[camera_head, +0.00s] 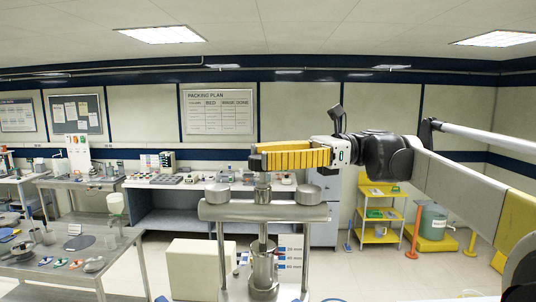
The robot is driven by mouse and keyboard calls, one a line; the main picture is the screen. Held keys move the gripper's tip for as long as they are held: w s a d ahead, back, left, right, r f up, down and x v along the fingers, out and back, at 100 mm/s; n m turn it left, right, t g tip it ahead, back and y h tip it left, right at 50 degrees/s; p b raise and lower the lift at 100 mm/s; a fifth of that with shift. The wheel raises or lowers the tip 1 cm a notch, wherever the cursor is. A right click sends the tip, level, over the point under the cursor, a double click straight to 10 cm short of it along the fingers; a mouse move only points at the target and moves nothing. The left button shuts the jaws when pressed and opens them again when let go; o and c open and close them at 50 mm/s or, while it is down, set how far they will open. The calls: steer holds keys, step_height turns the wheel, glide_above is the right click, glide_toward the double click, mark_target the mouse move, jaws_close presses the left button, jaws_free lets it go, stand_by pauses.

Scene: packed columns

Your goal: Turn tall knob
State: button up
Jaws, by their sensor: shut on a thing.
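The tall knob (262,188) is a grey metal piece that rises from the middle of a metal crossbar (240,212). My gripper (262,160), yellow and black, reaches in from the right and lies level across the knob's top. It is shut on the tall knob; its fingers hide the top end. Two shorter round knobs, a left one (217,193) and a right one (308,194), sit on the crossbar's ends. Below the crossbar, a central spindle runs down into a metal cylinder (264,265) between two posts.
A pale box (200,268) stands left of the press, and a blue-marked height scale (290,252) is behind it at right. A metal table (75,250) with small items is at left. A yellow shelf cart (378,210) and a green bin (432,222) stand at right.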

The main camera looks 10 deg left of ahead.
mark_target(260, 156)
stand_by(0.4)
steer(key=o, duration=1.2)
steer(key=shift+s+a, duration=0.1)
steer(key=shift+a, duration=0.1)
steer(key=shift+c, duration=0.2)
steer(key=shift+s+a, duration=0.1)
steer(key=shift+a, duration=0.1)
steer(key=shift+d+r, duration=0.1)
steer(key=shift+d, duration=0.15)
steer(key=r, duration=0.9)
steer(key=shift+a+r, duration=0.25)
steer(key=shift+r, duration=0.1)
